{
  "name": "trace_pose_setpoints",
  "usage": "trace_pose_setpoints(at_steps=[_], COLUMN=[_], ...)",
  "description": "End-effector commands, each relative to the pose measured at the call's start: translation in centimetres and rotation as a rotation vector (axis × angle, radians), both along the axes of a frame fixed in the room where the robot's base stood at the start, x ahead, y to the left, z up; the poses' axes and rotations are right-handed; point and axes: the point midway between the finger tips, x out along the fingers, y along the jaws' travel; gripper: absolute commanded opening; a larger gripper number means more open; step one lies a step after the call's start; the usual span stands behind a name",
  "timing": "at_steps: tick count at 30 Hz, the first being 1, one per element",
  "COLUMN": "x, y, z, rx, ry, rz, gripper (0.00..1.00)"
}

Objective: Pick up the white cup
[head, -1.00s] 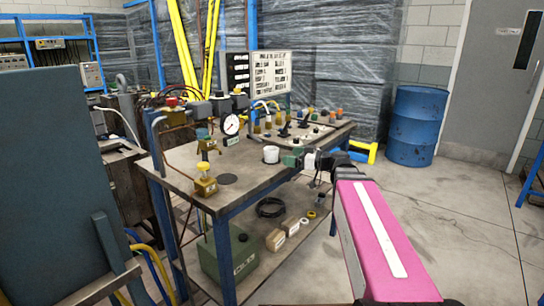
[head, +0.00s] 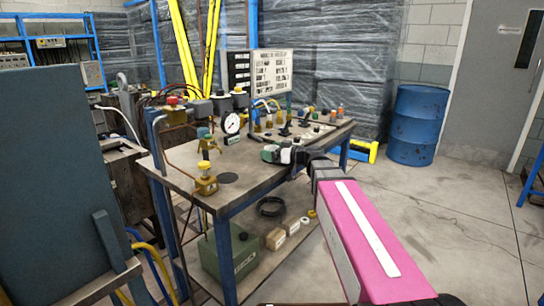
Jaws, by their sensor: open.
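My gripper (head: 267,154) is over the right front part of the workbench top (head: 238,170). It is seen from behind and the side, at the end of my arm with the pink link. It is open. The white cup cannot be made out now; my gripper covers the spot where it stood on the bench. Whether the cup is between the fingers is hidden.
A pressure gauge (head: 231,124) and a brass valve with a yellow knob (head: 205,178) stand left on the bench. A sign board (head: 270,73) and small bottles are behind. A blue barrel (head: 417,125) stands at right. The right floor is clear.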

Motion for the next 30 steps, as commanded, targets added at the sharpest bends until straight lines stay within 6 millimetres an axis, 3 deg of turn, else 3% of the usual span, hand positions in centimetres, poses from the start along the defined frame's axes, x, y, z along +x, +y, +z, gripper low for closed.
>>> trace_pose_setpoints(at_steps=[2, 5, 7, 8, 23, 30], x=[0.0, 0.0, 0.0, 0.0, 0.0, -1.5], y=[0.0, 0.0, -0.1, -0.1, -0.1, -2.7], z=[0.0, 0.0, 0.0, 0.0, 0.6, 0.6], rx=[0.0, 0.0, 0.0, 0.0, 0.0, 0.0], ry=[0.0, 0.0, 0.0, 0.0, -0.001, 0.0], rz=[0.0, 0.0, 0.0, 0.0, 0.0, -0.002], gripper=[0.91, 0.65, 0.42, 0.39, 0.39, 0.39])
